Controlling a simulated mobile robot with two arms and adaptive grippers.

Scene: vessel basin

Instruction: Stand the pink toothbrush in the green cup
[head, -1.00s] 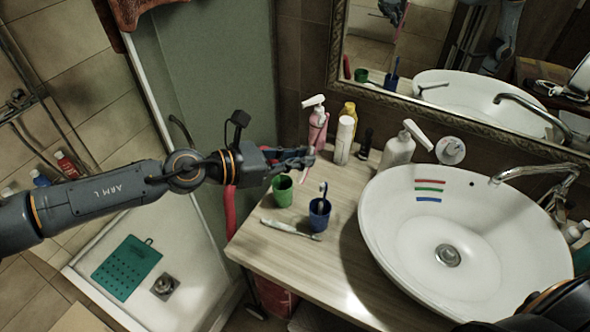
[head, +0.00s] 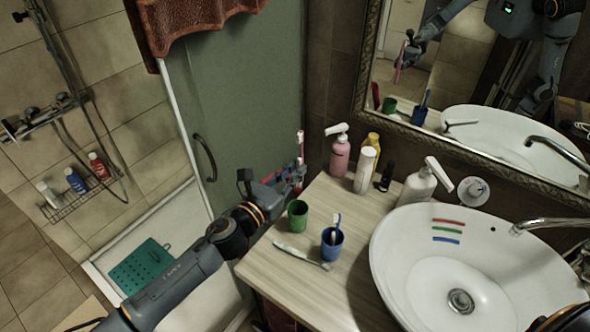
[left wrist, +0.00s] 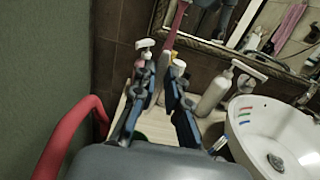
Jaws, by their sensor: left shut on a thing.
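The pink toothbrush (head: 300,146) stands roughly upright in my left gripper (head: 296,176), which is shut on it at the counter's back left edge, behind the green cup. In the left wrist view the toothbrush (left wrist: 178,22) rises between the two fingers (left wrist: 160,88). The green cup (head: 297,222) stands upright on the counter, in front of the gripper and apart from the brush; its mouth looks empty. Only a sliver of green shows low in the left wrist view. My right gripper is not in view.
A blue cup (head: 332,248) holding a toothbrush stands close to the green cup. A pale toothbrush (head: 299,257) lies in front of them. A pink pump bottle (head: 340,158) and other bottles stand behind, below the mirror. The white basin (head: 410,275) is at right.

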